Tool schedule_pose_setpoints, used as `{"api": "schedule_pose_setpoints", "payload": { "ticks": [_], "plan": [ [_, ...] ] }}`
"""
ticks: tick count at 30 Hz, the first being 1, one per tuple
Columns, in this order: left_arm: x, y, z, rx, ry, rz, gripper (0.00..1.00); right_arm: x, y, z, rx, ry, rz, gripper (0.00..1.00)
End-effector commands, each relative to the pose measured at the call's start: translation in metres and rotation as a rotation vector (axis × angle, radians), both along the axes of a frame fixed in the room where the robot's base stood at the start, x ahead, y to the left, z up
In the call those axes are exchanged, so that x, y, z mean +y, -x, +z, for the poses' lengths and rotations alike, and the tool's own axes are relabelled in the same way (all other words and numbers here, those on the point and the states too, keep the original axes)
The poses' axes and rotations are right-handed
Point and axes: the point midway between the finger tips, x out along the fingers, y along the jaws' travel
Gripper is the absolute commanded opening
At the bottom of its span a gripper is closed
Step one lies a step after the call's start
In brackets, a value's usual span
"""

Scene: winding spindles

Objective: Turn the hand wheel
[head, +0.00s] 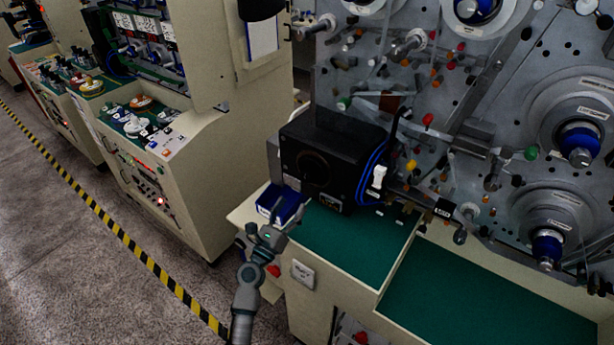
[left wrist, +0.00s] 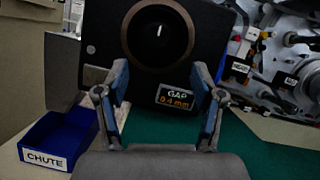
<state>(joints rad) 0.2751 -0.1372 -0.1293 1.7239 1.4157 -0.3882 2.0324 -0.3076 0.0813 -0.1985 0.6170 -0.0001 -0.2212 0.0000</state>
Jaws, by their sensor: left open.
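A black box-shaped unit (head: 330,150) stands on the green bench top. Its front has a dark round part (head: 313,168), which shows in the left wrist view as a dark disc with a brownish rim (left wrist: 160,36). I cannot tell whether this is the hand wheel, and no other part is clearly one. A label reading "GAP 0.4 mm" (left wrist: 176,98) is below it. My left gripper (head: 286,210) is in front of the unit, below the round part. Its fingers (left wrist: 158,80) are apart with nothing between them. My right gripper is not in view.
A blue bin marked "CHUTE" (left wrist: 58,142) is left of the gripper; it also shows in the head view (head: 284,202). The green bench top (head: 470,300) is clear at right. Spindles with blue hubs (head: 578,140) fill the grey panel. Another machine (head: 185,175) stands left.

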Motion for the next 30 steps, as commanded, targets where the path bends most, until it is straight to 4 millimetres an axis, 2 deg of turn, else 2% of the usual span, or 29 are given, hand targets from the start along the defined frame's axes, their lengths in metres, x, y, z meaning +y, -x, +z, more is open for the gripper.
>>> {"api": "schedule_pose_setpoints", "payload": {
  "ticks": [6, 12, 18, 26, 28, 30],
  "plan": [
    [-0.023, -0.041, 0.020, -0.001, 0.002, -0.001, 0.68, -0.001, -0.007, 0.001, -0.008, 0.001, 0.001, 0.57],
    [-0.039, -0.069, 0.032, -0.001, 0.002, -0.001, 0.68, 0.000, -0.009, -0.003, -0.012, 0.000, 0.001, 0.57],
    [-0.048, -0.080, 0.037, -0.001, -0.002, 0.000, 0.68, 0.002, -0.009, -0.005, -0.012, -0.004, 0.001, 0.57],
    [-0.048, -0.081, 0.038, 0.000, -0.002, 0.001, 0.68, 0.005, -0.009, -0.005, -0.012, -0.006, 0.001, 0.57],
    [-0.048, -0.081, 0.038, 0.000, -0.002, 0.001, 0.55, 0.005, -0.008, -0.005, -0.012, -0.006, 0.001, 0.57],
    [-0.048, -0.081, 0.038, 0.000, -0.002, 0.001, 0.38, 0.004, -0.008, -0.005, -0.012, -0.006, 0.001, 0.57]
  ]
}}
